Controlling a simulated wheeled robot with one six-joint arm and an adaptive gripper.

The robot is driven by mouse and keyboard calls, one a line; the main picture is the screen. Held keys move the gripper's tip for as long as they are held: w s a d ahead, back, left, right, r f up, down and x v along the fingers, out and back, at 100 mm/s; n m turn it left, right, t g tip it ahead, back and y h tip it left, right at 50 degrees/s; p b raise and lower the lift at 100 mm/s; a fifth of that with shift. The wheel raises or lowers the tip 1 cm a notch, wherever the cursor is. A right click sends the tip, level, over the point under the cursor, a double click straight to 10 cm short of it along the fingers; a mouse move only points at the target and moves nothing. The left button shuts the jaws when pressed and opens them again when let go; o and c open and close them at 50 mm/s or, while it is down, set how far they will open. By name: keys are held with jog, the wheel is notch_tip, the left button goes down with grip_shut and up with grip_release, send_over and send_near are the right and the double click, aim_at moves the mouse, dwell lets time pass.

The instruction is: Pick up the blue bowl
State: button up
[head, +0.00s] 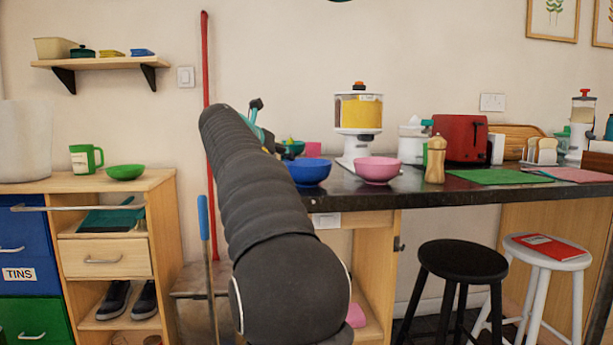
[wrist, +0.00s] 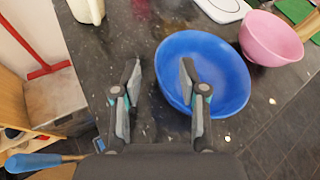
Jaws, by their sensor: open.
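The blue bowl (head: 310,173) stands upright on the dark granite counter (head: 445,188), just right of my arm in the head view. In the wrist view the blue bowl (wrist: 228,78) is right of centre. My gripper (wrist: 160,68) is open and empty. Its right finger shows over the bowl's inside and its left finger over bare counter outside the bowl, so the left part of the rim lies between them. I cannot tell how high the fingertips are above the counter. In the head view my arm hides most of the gripper.
A pink bowl (head: 377,170) stands close at the blue bowl's right. A cereal dispenser (head: 358,118) is behind them, and a wooden pepper mill (head: 435,160) is farther right. A red-handled broom (head: 207,130) leans on the wall. Counter left of the bowl is bare.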

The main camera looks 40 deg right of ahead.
aim_at(286, 162)
jog(key=x, duration=0.4)
jog(key=shift+s+a+f, duration=0.1)
jog(key=shift+f, duration=0.2)
grip_shut()
jog(key=shift+r, duration=0.1)
